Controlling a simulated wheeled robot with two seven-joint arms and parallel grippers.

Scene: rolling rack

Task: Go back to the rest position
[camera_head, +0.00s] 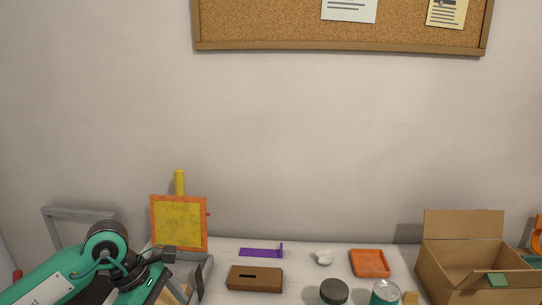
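My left arm comes in from the lower left in the head view. Its gripper (184,270) is over the left part of the table, in front of an orange-framed yellow panel (178,224). Two dark fingers appear spread apart, with no object visibly held between them. The lower part of the gripper area is partly cut off by the picture's bottom edge. My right gripper is not in view.
On the white table (300,258) are a purple bracket (262,252), a brown slotted box (255,279), a white lump (323,258), an orange tray (370,275), a dark round lid (334,291) and a teal can (385,293). An open cardboard box (447,279) stands at the right.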

